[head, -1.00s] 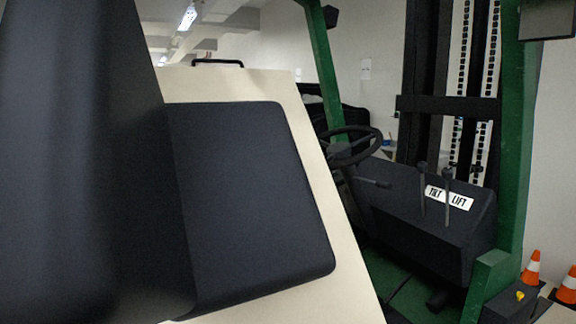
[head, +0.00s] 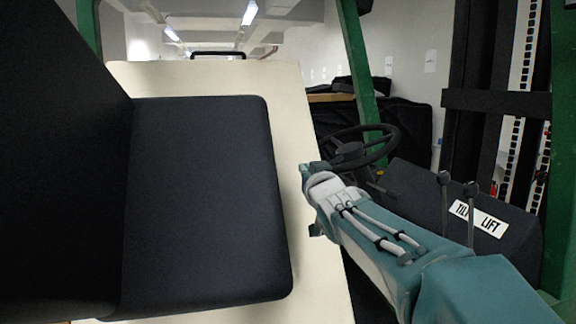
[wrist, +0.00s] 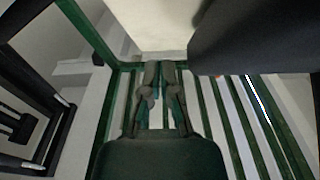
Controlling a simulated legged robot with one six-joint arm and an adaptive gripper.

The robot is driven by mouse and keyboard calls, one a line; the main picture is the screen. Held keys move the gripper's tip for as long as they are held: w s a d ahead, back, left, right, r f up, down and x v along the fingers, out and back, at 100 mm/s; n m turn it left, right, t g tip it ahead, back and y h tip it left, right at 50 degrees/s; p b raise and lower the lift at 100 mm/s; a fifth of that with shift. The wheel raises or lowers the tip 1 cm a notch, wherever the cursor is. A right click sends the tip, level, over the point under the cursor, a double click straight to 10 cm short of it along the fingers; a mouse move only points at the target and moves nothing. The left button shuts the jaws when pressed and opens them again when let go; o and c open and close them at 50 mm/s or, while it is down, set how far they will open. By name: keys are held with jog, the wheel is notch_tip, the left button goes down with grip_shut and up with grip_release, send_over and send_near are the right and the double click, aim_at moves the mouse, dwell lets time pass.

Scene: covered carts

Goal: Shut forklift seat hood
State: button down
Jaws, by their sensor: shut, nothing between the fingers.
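The seat hood is a cream panel (head: 285,110) carrying a black seat (head: 205,200). It stands raised and tilted at the left and middle of the head view, with a black bar handle (head: 218,55) at its top edge. In the wrist view the cream panel (wrist: 150,25) is at the top, with the dark seat (wrist: 250,38) to its right. My gripper (wrist: 160,68) is shut and empty there, its tips close below the panel's edge; I cannot tell whether they touch. In the head view my arm reaches to the panel's right edge.
A steering wheel (head: 362,148) lies just behind my wrist. Tilt and lift levers (head: 471,205) stand on a dark console (head: 415,185) at the right. Green frame posts (head: 358,75) rise beyond the hood. Green bars (wrist: 240,125) lie beneath my gripper in the wrist view.

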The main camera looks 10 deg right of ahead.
send_near(291, 160)
jog(key=w+r, duration=0.3)
jog(key=shift+w+d, duration=0.1)
jog(key=shift+w, duration=0.2)
jog(key=w+f, duration=0.2)
jog(key=shift+w, duration=0.4)
jog(key=shift+w+f, duration=0.2)
jog(key=shift+w, duration=0.05)
